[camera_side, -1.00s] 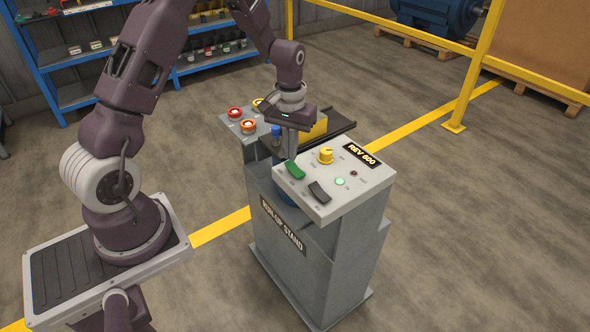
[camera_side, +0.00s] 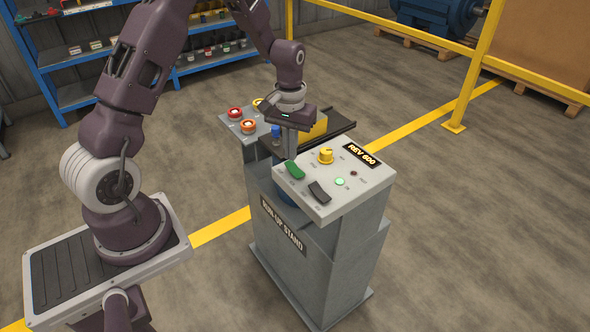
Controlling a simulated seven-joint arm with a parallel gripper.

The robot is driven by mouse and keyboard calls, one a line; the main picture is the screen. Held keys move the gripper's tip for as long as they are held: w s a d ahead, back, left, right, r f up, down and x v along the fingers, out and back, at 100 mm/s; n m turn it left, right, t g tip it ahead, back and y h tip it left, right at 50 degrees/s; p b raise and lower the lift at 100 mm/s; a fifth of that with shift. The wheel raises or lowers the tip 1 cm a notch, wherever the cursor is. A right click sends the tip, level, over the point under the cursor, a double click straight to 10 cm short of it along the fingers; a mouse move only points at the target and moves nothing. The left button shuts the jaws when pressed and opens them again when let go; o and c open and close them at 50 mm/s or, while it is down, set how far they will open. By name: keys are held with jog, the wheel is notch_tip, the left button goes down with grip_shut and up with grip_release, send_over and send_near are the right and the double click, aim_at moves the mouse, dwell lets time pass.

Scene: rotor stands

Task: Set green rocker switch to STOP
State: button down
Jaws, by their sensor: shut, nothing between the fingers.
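The green rocker switch (camera_side: 294,170) sits near the left edge of the light grey control panel (camera_side: 352,205) on top of the stand. My gripper (camera_side: 289,157) is shut and empty, pointing down, with its fingertips at or just above the far end of the green rocker. I cannot tell whether they touch it. The labels beside the rocker are too small to read.
A dark grey rocker (camera_side: 319,192), a yellow knob (camera_side: 326,155), a lit green lamp (camera_side: 340,181) and a "REV 600" display (camera_side: 361,154) share the panel. A second box with red (camera_side: 235,113) and orange buttons stands behind. A yellow rail post (camera_side: 474,70) stands at right.

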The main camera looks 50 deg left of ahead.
jog(key=shift+f, duration=1.05)
dwell(0.4)
notch_tip(320, 180, up, 6)
jog(key=shift+r, duration=0.55)
notch_tip(320, 180, up, 13)
jog(key=m+t, duration=0.2)
send_over(291, 165)
jog(key=s+d, duration=0.7)
jog(key=s+d+r+m+t, duration=0.1)
jog(key=s+d+r+m, duration=0.1)
jog(key=s, duration=0.6)
jog(key=s+d+r+m+t, duration=0.2)
jog(key=s+d, duration=0.2)
jog(key=s, duration=0.4)
jog(key=shift+s+r+t, duration=0.25)
jog(key=shift+r+t, duration=0.05)
jog(key=shift+r, duration=0.1)
